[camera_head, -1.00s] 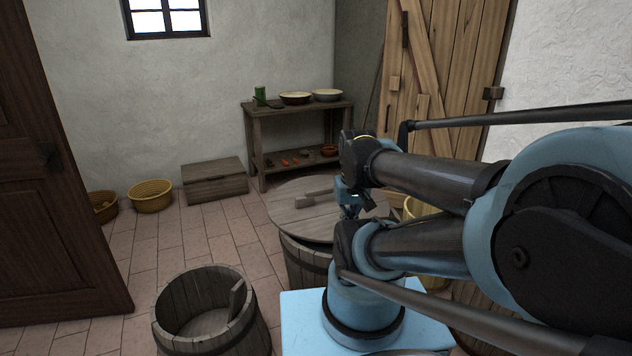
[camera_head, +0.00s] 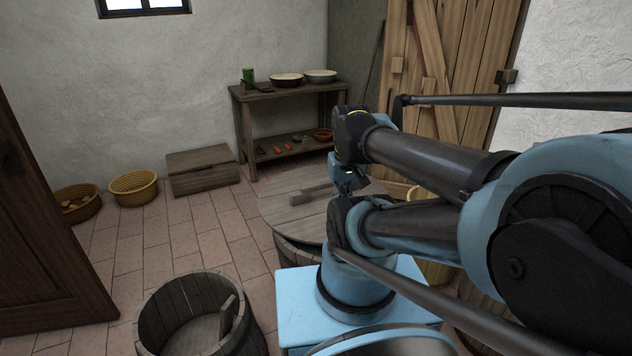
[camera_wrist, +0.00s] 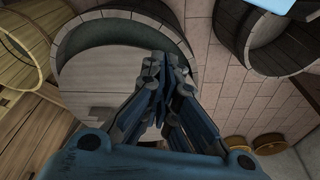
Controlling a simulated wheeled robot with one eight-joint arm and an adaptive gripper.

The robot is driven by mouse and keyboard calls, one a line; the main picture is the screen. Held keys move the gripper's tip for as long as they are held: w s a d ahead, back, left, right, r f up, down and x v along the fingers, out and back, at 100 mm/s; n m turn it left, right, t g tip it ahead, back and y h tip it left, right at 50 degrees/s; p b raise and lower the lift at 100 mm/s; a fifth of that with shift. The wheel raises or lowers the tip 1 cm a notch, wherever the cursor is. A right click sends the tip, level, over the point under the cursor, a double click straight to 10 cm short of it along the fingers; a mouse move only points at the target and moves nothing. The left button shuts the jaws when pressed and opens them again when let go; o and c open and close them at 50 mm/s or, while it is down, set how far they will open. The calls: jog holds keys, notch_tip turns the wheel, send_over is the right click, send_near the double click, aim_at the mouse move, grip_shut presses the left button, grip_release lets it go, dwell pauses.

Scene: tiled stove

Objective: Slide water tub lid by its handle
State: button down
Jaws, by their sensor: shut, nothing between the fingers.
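The round wooden lid (camera_head: 285,212) lies off-centre on the water tub (camera_head: 292,250), with a dark greenish opening showing along the tub's near side. The lid's bar handle (camera_head: 308,194) runs across its top. My gripper (camera_head: 347,190) is low over the lid, near the handle's right end; the arm hides part of the lid, and I cannot tell whether it touches the handle. In the wrist view, the gripper (camera_wrist: 156,72) is shut and empty in front of the lid (camera_wrist: 90,82). The tub's curved rim (camera_wrist: 128,22) and opening show beyond it.
An open wooden tub (camera_head: 200,318) stands at the front left. Yellow baskets (camera_head: 134,188) and a wooden chest (camera_head: 202,171) are by the back wall. A bench (camera_head: 290,95) holds bowls.

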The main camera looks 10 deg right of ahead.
jog(key=w+r+n, duration=0.1)
jog(key=w+r, duration=0.6)
jog(key=w, duration=0.4)
jog(key=n+g, duration=0.2)
send_over(316, 193)
jog(key=w+a, duration=0.1)
jog(key=w, duration=0.3)
notch_tip(316, 193, down, 19)
notch_tip(316, 193, down, 9)
jog(key=shift+w+r, duration=0.1)
jog(key=shift+w, duration=0.05)
jog(key=s, duration=0.2)
jog(key=shift+s+d, duration=0.55)
jog(key=shift+s, duration=0.4)
